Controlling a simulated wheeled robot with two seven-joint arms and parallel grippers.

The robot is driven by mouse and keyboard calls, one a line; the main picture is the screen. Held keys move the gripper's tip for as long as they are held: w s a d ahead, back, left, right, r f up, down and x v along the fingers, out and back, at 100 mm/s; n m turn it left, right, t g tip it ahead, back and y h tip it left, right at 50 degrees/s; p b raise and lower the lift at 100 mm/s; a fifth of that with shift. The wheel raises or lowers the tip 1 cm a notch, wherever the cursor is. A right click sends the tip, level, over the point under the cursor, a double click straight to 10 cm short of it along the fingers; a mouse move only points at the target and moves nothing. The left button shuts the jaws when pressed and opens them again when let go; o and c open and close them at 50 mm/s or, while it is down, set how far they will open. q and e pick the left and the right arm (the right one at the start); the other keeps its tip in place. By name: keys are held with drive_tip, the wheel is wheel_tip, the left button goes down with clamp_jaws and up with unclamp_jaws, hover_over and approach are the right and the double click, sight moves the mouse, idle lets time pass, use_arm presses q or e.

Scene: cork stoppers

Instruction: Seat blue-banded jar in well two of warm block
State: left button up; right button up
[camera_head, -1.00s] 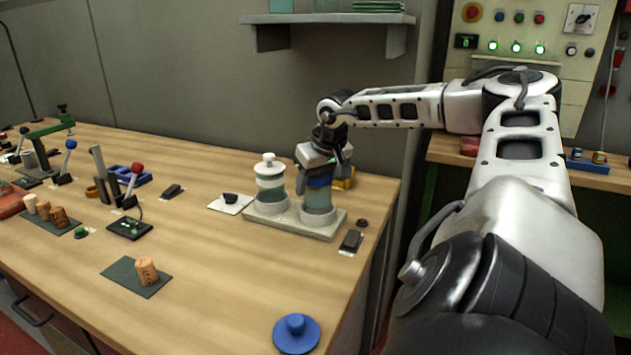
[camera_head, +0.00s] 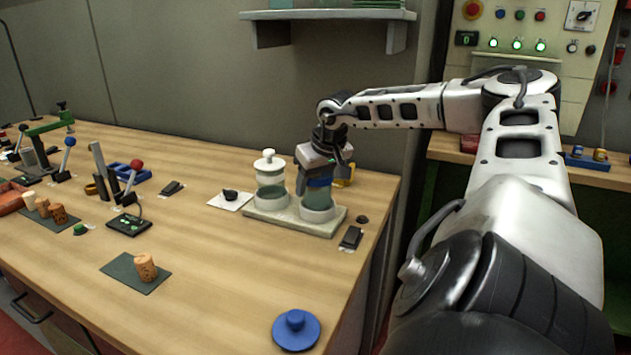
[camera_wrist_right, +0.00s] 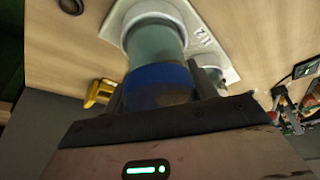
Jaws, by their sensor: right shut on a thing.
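The blue-banded jar (camera_head: 314,200) is pale green glass with a blue band (camera_wrist_right: 158,85). It stands upright with its base inside the white ring of the right-hand well (camera_head: 318,215) of the pale warm block (camera_head: 273,222). My right gripper (camera_head: 319,174) is shut around the jar at its blue band; in the right wrist view a finger shows on each side of the band. The ring hides the jar's base, so I cannot tell whether it rests on the bottom. A second jar (camera_head: 270,189) with a white knobbed lid stands in the left well. My left gripper is not in view.
A blue knobbed lid (camera_head: 296,330) lies near the front edge. A white card (camera_head: 230,200) with a small black cup is left of the block. A dark switch (camera_head: 351,237) and a yellow object (camera_wrist_right: 99,92) are close by. The bench between is clear.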

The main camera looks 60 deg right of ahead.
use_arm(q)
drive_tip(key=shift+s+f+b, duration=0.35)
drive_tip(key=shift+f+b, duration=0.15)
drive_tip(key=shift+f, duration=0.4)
use_arm(e)
drive_tip(key=shift+f, duration=0.8)
drive_tip(key=o, duration=1.3)
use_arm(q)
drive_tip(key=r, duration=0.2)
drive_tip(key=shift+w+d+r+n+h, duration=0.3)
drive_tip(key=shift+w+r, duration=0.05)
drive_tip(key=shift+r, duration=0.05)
use_arm(e)
drive_tip(key=v, duration=1.6)
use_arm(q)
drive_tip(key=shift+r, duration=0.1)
